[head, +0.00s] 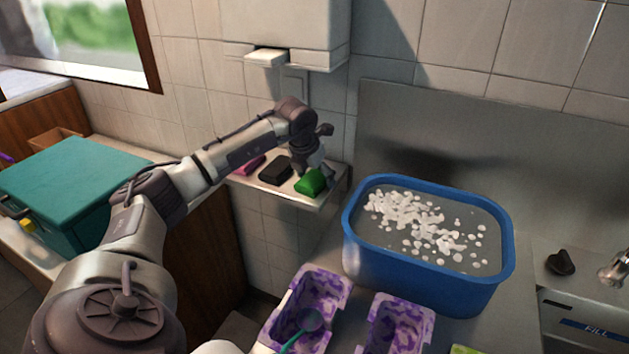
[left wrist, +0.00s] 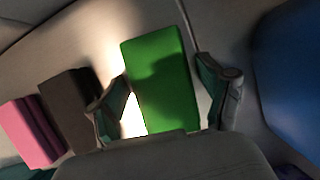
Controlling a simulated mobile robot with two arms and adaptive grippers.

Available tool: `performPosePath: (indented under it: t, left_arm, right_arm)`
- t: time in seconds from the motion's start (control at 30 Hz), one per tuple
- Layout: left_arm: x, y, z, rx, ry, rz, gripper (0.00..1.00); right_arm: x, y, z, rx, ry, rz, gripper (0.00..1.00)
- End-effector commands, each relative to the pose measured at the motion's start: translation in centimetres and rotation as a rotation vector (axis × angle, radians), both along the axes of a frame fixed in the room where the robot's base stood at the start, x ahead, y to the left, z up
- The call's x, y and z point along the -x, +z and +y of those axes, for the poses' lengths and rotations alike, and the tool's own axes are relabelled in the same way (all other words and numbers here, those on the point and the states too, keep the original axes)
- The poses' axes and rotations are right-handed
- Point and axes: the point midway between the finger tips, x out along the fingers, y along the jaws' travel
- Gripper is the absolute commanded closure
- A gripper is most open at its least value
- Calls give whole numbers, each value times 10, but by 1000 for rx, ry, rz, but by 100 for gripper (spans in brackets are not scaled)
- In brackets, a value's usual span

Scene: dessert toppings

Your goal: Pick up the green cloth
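The green cloth (head: 311,182) is a small folded block at the right end of a metal wall shelf. My left gripper (head: 316,168) is directly above it in the head view, pointing down. In the left wrist view, the green cloth (left wrist: 163,82) lies between the two spread fingers of my left gripper (left wrist: 168,98). The fingers stand apart on either side, with a gap at the right finger; contact at the left finger is hard to judge. My right gripper is not in view.
A black cloth (head: 276,170) and a pink cloth (head: 250,165) lie left on the same shelf (head: 300,197). A blue tub (head: 420,275) of water with white bits stands right. Purple trays (head: 343,285) are in front. A dispenser (head: 285,35) hangs above.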

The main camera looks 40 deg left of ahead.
Motion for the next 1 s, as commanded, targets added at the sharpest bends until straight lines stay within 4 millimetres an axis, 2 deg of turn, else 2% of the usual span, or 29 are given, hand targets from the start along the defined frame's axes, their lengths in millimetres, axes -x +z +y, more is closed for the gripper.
performPosePath:
  t: [0.03,0.23,0.47,0.63,0.77,0.87,1.0]
  left_arm:
    - [0,0,0,0,0,0,36]
    - [0,0,0,0,0,0,68]
    - [0,1,0,0,0,0,68]
    - [0,9,0,0,0,-2,68]
    - [-1,27,0,0,0,-5,68]
    - [-1,48,0,0,1,-7,68]
    - [-9,65,-35,1,-7,-6,68]
  right_arm:
    - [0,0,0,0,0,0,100]
    - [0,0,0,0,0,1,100]
    - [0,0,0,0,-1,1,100]
    - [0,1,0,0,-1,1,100]
    - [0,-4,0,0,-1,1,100]
    - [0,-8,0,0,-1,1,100]
    - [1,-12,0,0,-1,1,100]
